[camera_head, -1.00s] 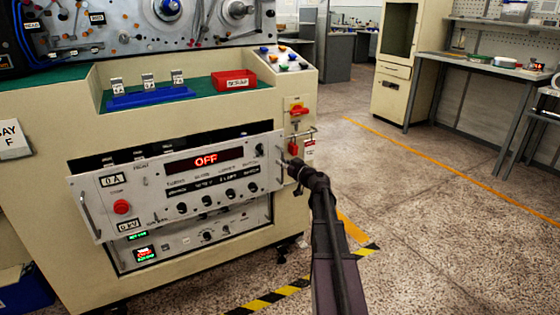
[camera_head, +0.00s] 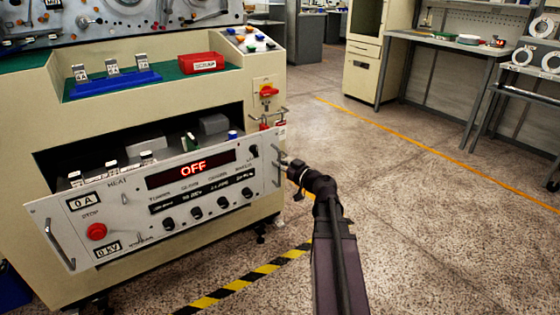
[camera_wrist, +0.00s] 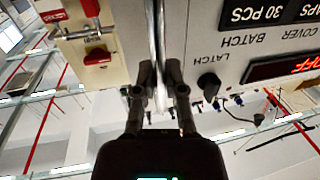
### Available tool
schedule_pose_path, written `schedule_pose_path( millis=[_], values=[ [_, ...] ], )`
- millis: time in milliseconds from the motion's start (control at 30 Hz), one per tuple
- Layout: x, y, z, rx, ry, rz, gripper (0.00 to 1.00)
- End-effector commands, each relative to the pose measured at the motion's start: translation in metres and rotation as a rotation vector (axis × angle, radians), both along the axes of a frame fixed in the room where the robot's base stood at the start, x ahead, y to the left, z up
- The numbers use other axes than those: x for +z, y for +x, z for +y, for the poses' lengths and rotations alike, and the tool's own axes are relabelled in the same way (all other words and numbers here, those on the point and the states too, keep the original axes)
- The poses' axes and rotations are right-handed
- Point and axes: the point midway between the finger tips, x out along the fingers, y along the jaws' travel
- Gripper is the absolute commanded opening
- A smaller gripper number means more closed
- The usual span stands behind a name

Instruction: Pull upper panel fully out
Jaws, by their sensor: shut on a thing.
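The upper panel (camera_head: 150,208) is a light grey front with a red OFF display, a red STOP button, several black knobs and a handle at each end. It stands well out from the cream cabinet (camera_head: 40,120), and the open space behind it shows parts inside. My gripper (camera_head: 288,162) is at the panel's right end, shut on the right handle. In the wrist view my gripper (camera_wrist: 160,82) has its two fingers on either side of the metal handle bar (camera_wrist: 157,40). The lower panel is hidden behind the upper one.
A red SCRAP tray (camera_head: 201,63) and a blue rack (camera_head: 114,84) stand on the green top. A red switch (camera_head: 268,91) and red padlock sit on the cabinet's right side. Floor to the right is clear, with yellow-black tape (camera_head: 245,280) near the cabinet.

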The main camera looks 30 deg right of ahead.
Motion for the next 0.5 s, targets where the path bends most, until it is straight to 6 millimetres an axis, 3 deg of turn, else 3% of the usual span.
schedule_pose_path(
  millis=[300,333,433,500],
  values=[
    [0.0001,0.0017,0.004,0.003,0.0,0.0,0.0],
    [0.0001,0.0019,0.0041,0.003,0.0,0.0,0.17],
    [0.0001,0.0023,0.0047,0.004,0.0,0.0,0.47],
    [0.0001,0.0023,0.005,0.004,0.0,0.0,0.5]
  ],
)
